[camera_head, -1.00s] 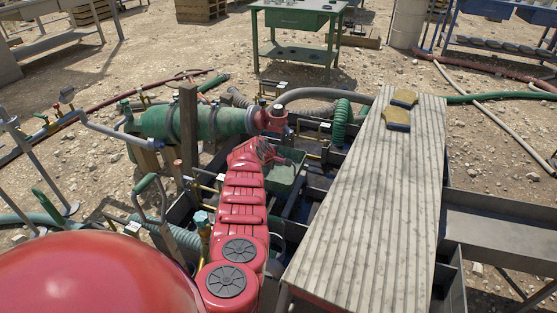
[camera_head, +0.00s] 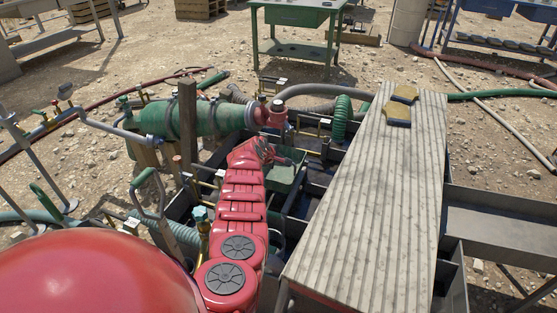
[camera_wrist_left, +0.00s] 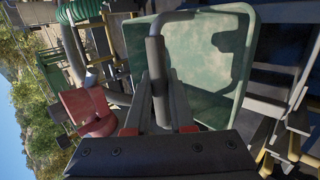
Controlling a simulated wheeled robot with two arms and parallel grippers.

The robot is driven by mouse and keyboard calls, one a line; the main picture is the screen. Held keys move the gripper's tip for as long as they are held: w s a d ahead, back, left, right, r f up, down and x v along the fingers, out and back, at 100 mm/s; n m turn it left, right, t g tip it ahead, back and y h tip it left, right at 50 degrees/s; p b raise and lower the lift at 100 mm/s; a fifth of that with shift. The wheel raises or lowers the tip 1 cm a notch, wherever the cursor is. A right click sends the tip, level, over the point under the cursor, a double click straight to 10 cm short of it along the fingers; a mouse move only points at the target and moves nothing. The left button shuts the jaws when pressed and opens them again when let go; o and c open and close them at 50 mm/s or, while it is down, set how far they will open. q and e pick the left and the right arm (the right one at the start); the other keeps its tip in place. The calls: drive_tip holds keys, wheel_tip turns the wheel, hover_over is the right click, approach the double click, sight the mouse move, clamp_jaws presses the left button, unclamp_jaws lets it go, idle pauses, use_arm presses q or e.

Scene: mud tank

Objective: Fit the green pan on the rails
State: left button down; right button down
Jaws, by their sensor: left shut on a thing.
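The green pan (camera_head: 286,180) sits over the open tank, just beyond the end of my red left arm. In the left wrist view the pan (camera_wrist_left: 207,50) is a shallow tray with a raised rim and a dark bar handle (camera_wrist_left: 157,70). My left gripper (camera_wrist_left: 162,88) is shut on that handle. In the head view the left gripper (camera_head: 268,152) is partly hidden by the arm. Dark and brass-coloured bars (camera_head: 318,158) show around the pan; I cannot tell which are the rails or whether the pan touches them. My right gripper is out of view.
A ribbed wooden board (camera_head: 365,190) covers the tank's right side, with a yellow and dark sponge-like block (camera_head: 399,112) on it. A green cylinder (camera_head: 205,118) with a red fitting (camera_head: 275,115) lies behind my arm. A wooden post (camera_head: 188,125) stands at the left.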

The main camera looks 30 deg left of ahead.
use_arm(q)
drive_tip(key=shift+f+b, duration=0.75)
drive_tip(key=shift+f, duration=0.3)
drive_tip(key=shift+f+b, duration=0.4)
drive_tip(key=shift+f, duration=0.05)
drive_tip(key=c, duration=0.7)
unclamp_jaws()
drive_tip(key=shift+s+d+r+p, duration=0.1)
drive_tip(key=shift+s+p, duration=0.05)
drive_tip(key=shift+p, duration=0.25)
drive_tip(key=p+v, duration=0.3)
drive_tip(key=shift+r, duration=0.25)
drive_tip(key=p+v, duration=0.5)
drive_tip(key=v, duration=0.8)
drive_tip(key=shift+s+r, duration=0.2)
drive_tip(key=shift+s, duration=0.1)
